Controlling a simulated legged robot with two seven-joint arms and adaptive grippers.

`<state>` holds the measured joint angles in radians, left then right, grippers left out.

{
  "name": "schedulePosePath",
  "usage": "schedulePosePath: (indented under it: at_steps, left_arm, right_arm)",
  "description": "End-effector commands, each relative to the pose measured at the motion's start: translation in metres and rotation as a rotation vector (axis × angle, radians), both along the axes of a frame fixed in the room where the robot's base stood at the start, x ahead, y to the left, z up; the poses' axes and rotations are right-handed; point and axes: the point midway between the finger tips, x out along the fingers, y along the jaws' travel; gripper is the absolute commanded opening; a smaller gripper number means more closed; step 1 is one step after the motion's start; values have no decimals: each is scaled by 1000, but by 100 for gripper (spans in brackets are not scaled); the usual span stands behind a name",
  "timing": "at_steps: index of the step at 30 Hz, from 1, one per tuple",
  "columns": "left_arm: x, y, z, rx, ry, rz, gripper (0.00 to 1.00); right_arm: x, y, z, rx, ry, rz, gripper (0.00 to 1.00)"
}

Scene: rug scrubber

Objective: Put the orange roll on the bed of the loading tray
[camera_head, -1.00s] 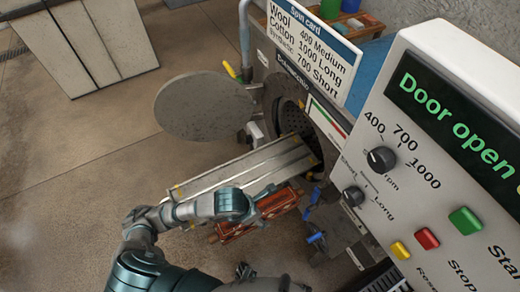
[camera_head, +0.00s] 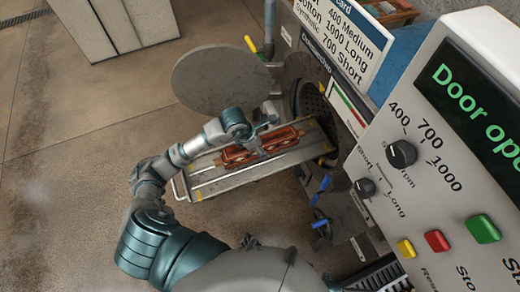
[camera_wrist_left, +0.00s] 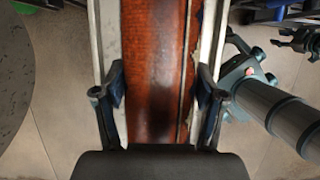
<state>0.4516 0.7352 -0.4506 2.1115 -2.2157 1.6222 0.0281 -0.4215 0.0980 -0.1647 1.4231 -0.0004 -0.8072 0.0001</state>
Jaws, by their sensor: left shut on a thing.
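The orange-brown roll (camera_head: 243,154) lies lengthwise over the bed of the loading tray (camera_head: 215,183), towards the drum end. My left gripper (camera_head: 262,143) is across the roll's middle and shut on it. In the left wrist view the roll (camera_wrist_left: 155,55) runs between the two fingers (camera_wrist_left: 160,92), with pale strips of the tray on both sides. I cannot tell whether the roll touches the bed or is held just above it.
The machine's round door (camera_head: 220,78) stands open behind the tray. The drum opening (camera_head: 309,99) is at the tray's right end. The control panel (camera_head: 450,140) reads "Door open" and fills the right side. Open floor lies to the left.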

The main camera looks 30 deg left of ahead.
Motion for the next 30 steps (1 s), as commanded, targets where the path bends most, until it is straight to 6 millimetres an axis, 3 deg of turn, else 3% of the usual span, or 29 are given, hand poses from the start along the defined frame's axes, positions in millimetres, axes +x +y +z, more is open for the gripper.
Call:
schedulePosePath:
  at_steps: [4, 10, 17, 18, 20, 30]
  left_arm:
    - [2, 3, -6, -2, -2, 1, 1]
    - [2, 2, -32, -3, -1, 1, 1]
    - [2, 2, -35, 1, -3, 1, 1]
    - [2, 2, -36, 2, 1, 2, 80]
    - [2, 2, -36, 2, 1, 2, 95]
    - [1, 3, -35, 0, 1, 1, 96]
  right_arm:
    - [-1, 0, -1, 0, 2, 0, 40]
    - [0, 0, 1, -1, 4, 0, 40]
    - [5, 1, 5, 2, -4, 0, 40]
    - [4, 1, 4, 2, -4, 0, 40]
    - [4, 1, 4, 2, -3, 0, 40]
    - [3, 1, 3, 1, -2, -1, 40]
